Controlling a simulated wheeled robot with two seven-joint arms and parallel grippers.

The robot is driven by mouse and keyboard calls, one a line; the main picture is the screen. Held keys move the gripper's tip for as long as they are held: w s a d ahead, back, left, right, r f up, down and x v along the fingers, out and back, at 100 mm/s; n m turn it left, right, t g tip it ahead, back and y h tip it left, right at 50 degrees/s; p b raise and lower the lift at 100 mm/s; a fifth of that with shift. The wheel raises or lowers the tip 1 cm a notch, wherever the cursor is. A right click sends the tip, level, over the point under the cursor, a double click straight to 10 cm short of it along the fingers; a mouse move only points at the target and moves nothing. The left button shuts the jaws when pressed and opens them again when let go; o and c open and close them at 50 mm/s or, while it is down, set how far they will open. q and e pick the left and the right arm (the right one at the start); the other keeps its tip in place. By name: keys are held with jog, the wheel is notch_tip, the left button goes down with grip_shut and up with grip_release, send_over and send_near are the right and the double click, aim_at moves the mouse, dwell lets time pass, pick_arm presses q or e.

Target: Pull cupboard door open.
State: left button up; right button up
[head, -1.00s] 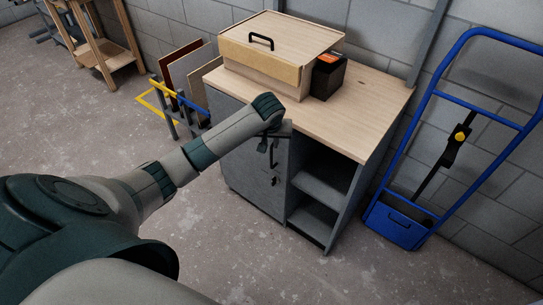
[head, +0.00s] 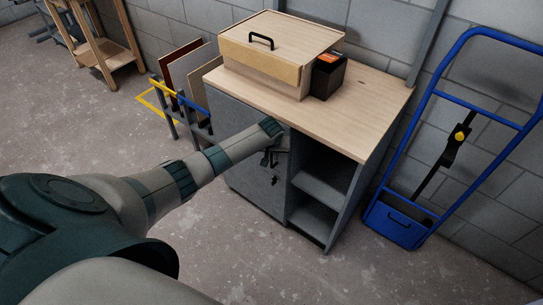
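The grey cupboard door (head: 246,168) is on the left half of the low cabinet and looks shut. A key or lock (head: 274,181) shows on the door near its right edge. My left gripper (head: 268,160) is at the door's upper right, close in front of its surface. The dark fingers show small and in shadow, and I cannot tell whether they are open or shut. The door handle is not clear, being dark and partly hidden by the gripper. My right gripper is not in view.
The cabinet's wooden top (head: 370,105) bears a wooden box (head: 262,70) and a black bin (head: 328,78). Open shelves (head: 320,185) are right of the door. A blue hand truck (head: 395,225) stands at the right. A panel rack (head: 180,115) stands left; floor in front is clear.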

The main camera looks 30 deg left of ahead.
pick_arm(q)
jog(key=shift+w+a+f, duration=0.1)
jog(key=shift+w+f, duration=0.05)
jog(key=shift+f, duration=0.25)
grip_shut()
